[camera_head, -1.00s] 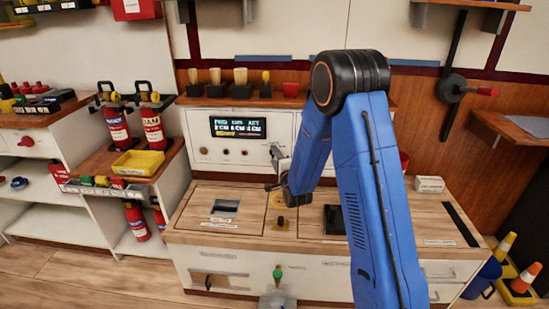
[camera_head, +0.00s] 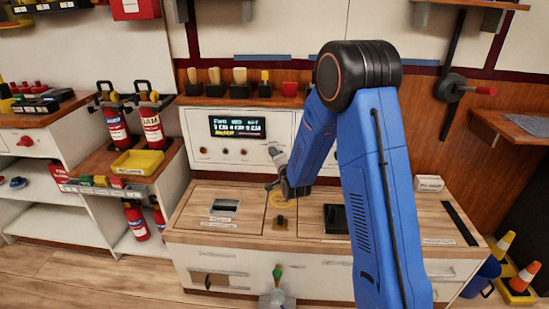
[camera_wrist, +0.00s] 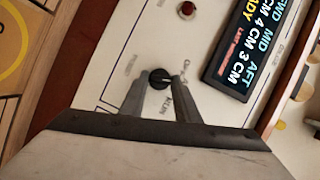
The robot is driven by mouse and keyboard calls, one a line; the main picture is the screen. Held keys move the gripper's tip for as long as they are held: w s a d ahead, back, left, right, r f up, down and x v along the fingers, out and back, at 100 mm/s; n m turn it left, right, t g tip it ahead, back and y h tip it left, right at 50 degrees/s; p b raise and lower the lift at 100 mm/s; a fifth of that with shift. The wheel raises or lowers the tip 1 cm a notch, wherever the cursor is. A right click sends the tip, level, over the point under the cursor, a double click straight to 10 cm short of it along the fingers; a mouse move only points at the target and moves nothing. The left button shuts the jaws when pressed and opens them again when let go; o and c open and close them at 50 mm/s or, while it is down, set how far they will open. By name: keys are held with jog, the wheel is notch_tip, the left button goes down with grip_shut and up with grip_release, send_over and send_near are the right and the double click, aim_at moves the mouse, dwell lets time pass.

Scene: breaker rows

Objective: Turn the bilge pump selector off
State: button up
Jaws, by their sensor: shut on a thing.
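The selector is a small black round knob (camera_wrist: 160,77) on the white control panel (camera_wrist: 125,62) in the wrist view. My gripper (camera_wrist: 158,84) is shut on this knob, one finger on either side of it. A label reading RUN lies just below the knob, between the fingers. The knob's pointer direction is too small to tell for sure. In the head view my arm reaches down to the right part of the panel, and the knob is hidden there.
A lit display (camera_head: 237,127) stands on the panel, with several small knobs below it. A red button (camera_wrist: 187,9) is at the top of the wrist view. Below the panel is a wooden counter (camera_head: 190,210) with a black block (camera_head: 336,219). Red extinguishers (camera_head: 152,128) stand left.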

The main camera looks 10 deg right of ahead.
jog(key=n, duration=0.2)
jog(key=n+g+h, duration=0.1)
jog(key=shift+a+r+n+g, duration=0.1)
jog(key=shift+r+n+g, duration=0.1)
jog(key=shift+n+g, duration=0.15)
jog(key=shift+n, duration=0.25)
dwell(0.3)
jog(key=o, duration=1)
jog(key=v, duration=1.7)
jog(key=shift+s+a+r, duration=0.15)
